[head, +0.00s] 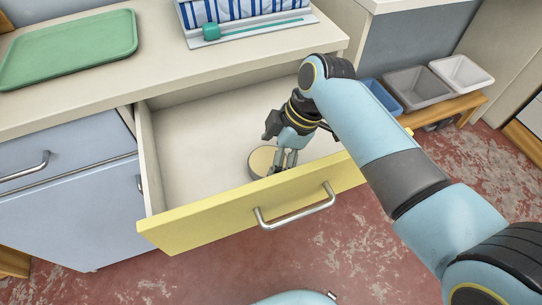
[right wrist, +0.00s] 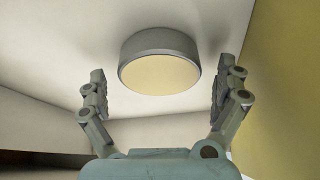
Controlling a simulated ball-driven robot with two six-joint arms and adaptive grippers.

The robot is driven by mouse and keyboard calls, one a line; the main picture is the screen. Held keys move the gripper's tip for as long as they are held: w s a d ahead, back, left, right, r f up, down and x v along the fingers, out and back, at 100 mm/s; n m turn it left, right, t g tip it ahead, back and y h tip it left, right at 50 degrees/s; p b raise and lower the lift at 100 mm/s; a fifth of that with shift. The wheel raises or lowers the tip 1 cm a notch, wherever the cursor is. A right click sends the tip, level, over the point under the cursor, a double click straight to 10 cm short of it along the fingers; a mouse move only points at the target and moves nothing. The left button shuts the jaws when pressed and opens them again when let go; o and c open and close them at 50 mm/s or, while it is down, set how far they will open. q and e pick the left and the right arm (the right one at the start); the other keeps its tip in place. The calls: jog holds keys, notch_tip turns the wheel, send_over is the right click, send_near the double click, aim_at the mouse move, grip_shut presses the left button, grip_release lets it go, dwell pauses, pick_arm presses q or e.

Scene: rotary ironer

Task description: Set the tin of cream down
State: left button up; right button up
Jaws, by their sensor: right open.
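The tin of cream (head: 261,162) is round and low, with a pale yellow top and a grey side. It sits on the floor of the open drawer (head: 190,165), close behind the yellow front panel. My right gripper (head: 286,160) reaches down into the drawer at the tin, partly covering it in the head view. In the right wrist view the tin (right wrist: 160,62) lies between and just beyond the two spread fingers (right wrist: 165,95), with a gap on each side. The right gripper is open and holds nothing. My left gripper is not in view.
The drawer's yellow front (head: 205,222) with its metal handle (head: 295,212) stands close to my right gripper. On the counter are a green tray (head: 70,45) and a striped item (head: 235,10). Several bins (head: 418,88) stand on a wooden bench at right. The drawer's left part is empty.

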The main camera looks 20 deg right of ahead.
jog(key=p+v, duration=0.2)
jog(key=v, duration=1)
